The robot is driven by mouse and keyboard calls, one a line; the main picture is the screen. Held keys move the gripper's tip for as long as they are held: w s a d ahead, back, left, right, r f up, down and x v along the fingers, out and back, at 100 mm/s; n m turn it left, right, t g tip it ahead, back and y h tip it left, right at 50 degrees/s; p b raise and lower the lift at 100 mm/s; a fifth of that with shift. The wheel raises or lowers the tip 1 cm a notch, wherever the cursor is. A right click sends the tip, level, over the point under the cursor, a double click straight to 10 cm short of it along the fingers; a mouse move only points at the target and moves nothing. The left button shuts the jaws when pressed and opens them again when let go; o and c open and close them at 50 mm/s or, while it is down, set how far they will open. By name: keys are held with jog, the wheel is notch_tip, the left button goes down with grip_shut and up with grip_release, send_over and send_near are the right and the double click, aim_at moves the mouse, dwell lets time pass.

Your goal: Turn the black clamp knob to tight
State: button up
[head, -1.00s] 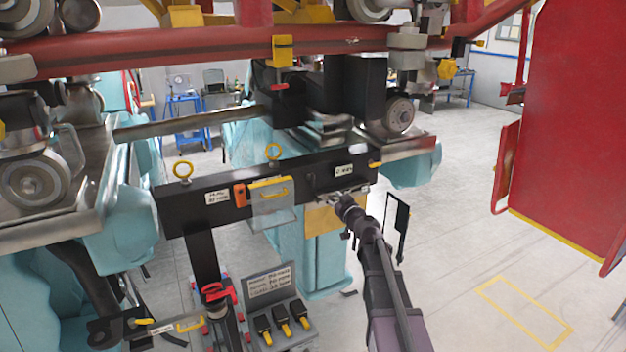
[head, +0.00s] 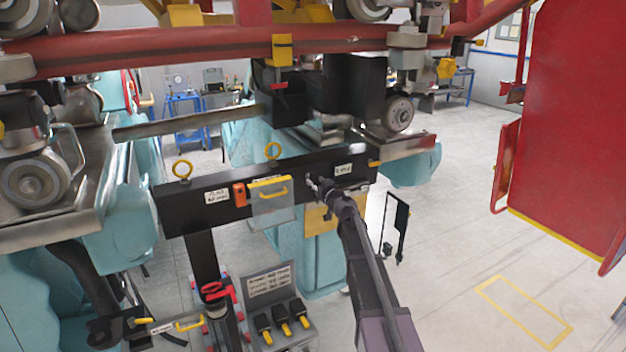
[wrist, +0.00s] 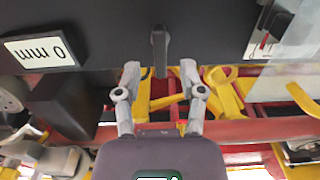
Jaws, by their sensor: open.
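A small dark knob (wrist: 159,54), shaped like an upright bar, sits on the face of the black beam (head: 218,178) in the wrist view. It looks like the black clamp knob. In the head view my gripper (head: 317,183) is at the beam's front face, right of the clear yellow-handled cover (head: 271,205). The knob is not clear there. A white label reading "0 mm" (wrist: 41,50) appears upside down in the wrist view.
An orange block (head: 239,195) and two yellow rings (head: 183,169) are on the beam. A stand with several yellow-tipped black tools (head: 283,325) is below. A red panel (head: 565,130) stands at right. The floor at lower right is clear.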

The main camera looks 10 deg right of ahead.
aim_at(313, 178)
jog(key=shift+x, duration=1.6)
jog(key=shift+d, duration=0.1)
grip_shut()
